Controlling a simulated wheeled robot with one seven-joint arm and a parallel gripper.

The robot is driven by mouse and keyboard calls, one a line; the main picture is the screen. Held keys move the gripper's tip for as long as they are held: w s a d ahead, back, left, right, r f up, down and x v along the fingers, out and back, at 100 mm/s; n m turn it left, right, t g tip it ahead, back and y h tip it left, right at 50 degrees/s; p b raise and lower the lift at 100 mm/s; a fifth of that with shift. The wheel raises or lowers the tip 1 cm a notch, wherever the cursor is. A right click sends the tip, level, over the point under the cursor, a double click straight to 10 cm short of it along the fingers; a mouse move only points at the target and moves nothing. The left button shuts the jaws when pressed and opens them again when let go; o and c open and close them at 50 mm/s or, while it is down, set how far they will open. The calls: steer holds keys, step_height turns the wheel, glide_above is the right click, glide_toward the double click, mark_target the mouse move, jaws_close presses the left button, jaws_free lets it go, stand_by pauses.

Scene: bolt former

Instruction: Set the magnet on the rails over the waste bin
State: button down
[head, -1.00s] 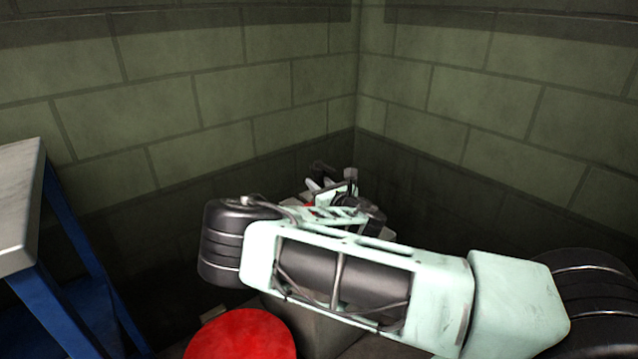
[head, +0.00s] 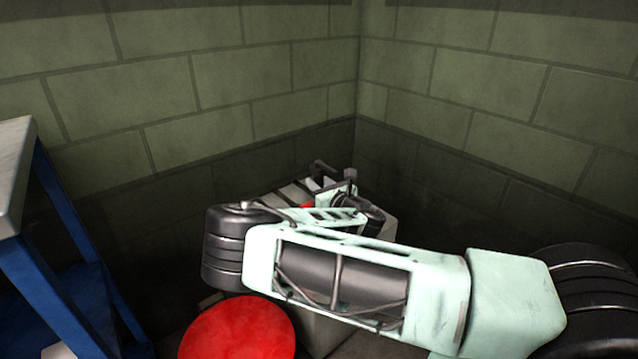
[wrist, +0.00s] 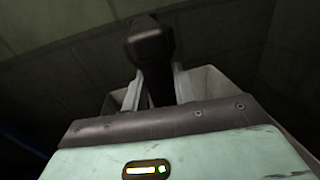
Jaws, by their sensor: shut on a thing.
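My gripper (head: 332,184) is at the far end of my arm, over the waste bin in the corner. In the wrist view, its two grey fingers (wrist: 157,86) are shut on a dark, blocky thing (wrist: 151,40), which I take to be the magnet. In the head view, a dark bar (head: 325,168) shows at the fingers. The pale grey waste bin (head: 386,229) is partly hidden behind my arm. Light rails (head: 291,192) show across its top, left of my gripper. I cannot tell whether the magnet touches the rails. A small red patch (head: 307,205) shows beside the gripper.
A round red top (head: 238,328) stands in front, below my arm. A blue-framed table (head: 75,222) with a grey top (head: 14,165) is at the left. Block walls (head: 250,80) meet in a corner close behind the bin.

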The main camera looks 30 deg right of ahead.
steer(key=shift+r, duration=0.1)
steer(key=c, duration=1.1)
jaws_free()
steer(key=shift+o, duration=0.3)
steer(key=shift+s, duration=0.1)
steer(key=s+p, duration=0.3)
steer(key=s, duration=1.4)
steer(key=shift+d, duration=0.3)
steer(key=shift+s, duration=0.1)
